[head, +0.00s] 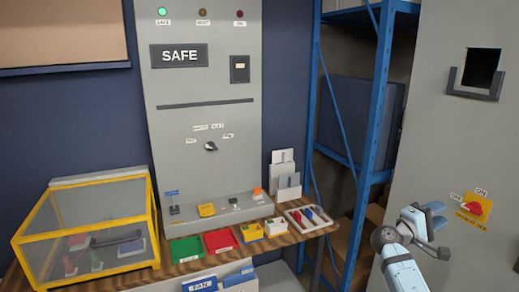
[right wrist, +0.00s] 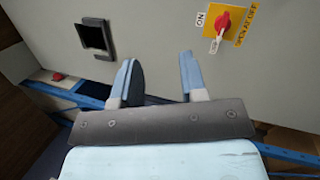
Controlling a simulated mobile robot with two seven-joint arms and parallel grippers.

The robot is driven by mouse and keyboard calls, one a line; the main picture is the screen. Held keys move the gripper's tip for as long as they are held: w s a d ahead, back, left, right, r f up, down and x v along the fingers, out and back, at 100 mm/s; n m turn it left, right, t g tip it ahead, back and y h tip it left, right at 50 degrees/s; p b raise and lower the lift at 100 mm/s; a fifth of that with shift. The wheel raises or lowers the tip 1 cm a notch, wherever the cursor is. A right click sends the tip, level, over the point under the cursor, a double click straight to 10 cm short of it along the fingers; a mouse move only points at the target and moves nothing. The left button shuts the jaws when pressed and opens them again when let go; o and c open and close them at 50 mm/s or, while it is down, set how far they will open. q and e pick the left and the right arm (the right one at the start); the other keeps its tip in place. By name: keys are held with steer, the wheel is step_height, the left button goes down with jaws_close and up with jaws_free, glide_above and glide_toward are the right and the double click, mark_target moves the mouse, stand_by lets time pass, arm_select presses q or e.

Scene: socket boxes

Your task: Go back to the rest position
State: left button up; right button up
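My right gripper (head: 433,215) is at the right of the head view, in front of the grey cabinet (head: 450,130) and just left of its red rotary switch (head: 473,207) on a yellow plate. In the right wrist view, my right gripper's two fingers (right wrist: 160,80) stand well apart with nothing between them. The red switch also shows in the right wrist view (right wrist: 223,22), up and to the right of the fingers and apart from them. My left gripper is not in view.
A wooden bench (head: 178,270) carries a yellow-framed clear box (head: 90,225), a green bin (head: 186,249), a red bin (head: 220,242) and a tool tray (head: 311,219). Behind it stands a grey panel (head: 205,125) with a SAFE sign. A blue shelf rack (head: 375,100) stands between panel and cabinet.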

steer(key=d+r+g+h+p, duration=0.2)
steer(key=d+r+p, duration=0.1)
steer(key=d+r, duration=0.5)
steer(key=w+f+n+t+y, duration=0.2)
steer(key=w+f+t+y, duration=0.6)
steer(key=f+t+y, duration=0.15)
steer(key=w+a+r+m+t+y, duration=0.1)
steer(key=w+a+m+t+y, duration=0.35)
steer(key=a+y, duration=0.6)
steer(key=s+a+f+n+g+y, duration=0.1)
steer(key=s+a+f, duration=0.35)
steer(key=f, duration=0.25)
steer(key=s+a+f+n+y, duration=0.1)
steer(key=s+a+f+y, duration=0.15)
steer(key=s+f, duration=0.4)
steer(key=s+a+f+g, duration=0.2)
steer(key=s+a+f, duration=0.6)
steer(key=s+f, duration=0.4)
steer(key=s+a+f+g+y, duration=0.1)
steer(key=s+a+f, duration=0.2)
steer(key=s, duration=1)
steer(key=s+a+f+m+g+y, duration=0.1)
steer(key=s+a, duration=0.5)
steer(key=s, duration=0.6)
steer(key=shift+s+a+f+g, duration=0.4)
steer(key=shift+f+g, duration=0.2)
steer(key=shift+f, duration=0.35)
